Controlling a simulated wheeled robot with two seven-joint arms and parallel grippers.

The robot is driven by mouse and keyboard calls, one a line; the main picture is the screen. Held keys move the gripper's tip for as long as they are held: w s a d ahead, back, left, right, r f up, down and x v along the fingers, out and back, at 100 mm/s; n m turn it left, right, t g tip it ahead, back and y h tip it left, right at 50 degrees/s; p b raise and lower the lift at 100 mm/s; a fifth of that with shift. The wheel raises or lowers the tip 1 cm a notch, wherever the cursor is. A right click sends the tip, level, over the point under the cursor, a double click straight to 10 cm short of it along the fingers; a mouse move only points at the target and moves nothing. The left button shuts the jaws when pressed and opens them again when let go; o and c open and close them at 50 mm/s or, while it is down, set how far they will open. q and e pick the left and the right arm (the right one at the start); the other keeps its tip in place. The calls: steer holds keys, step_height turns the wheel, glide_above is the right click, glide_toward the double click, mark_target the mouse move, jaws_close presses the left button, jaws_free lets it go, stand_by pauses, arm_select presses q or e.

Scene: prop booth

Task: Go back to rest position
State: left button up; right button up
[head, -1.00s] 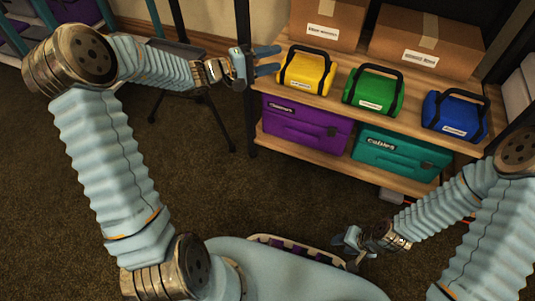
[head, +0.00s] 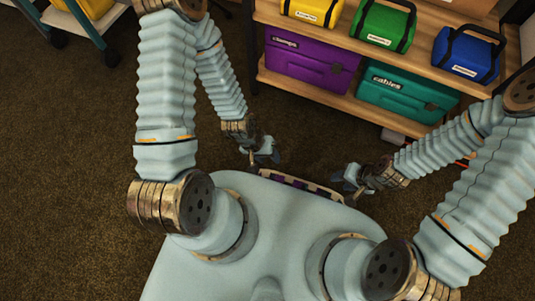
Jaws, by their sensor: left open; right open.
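My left gripper (head: 264,155) is open and empty. It hangs in front of my body, left of centre, clear of the shelf. My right gripper (head: 347,180) is open and empty, low in front of my body and right of the left one. Neither gripper touches a bag or a box. The fingers of both are small and dark in the head view.
A wooden shelf unit (head: 269,18) stands ahead. Its upper board holds a yellow bag (head: 313,10), a green bag (head: 383,27) and a blue bag (head: 466,55). A purple box (head: 310,62) and a teal box (head: 405,95) sit below. Brown carpet (head: 60,190) is open at left.

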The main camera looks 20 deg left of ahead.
step_height(320, 180, up, 14)
steer(key=p, duration=1.4)
steer(key=shift+s+a, duration=0.2)
steer(key=shift+a, duration=0.05)
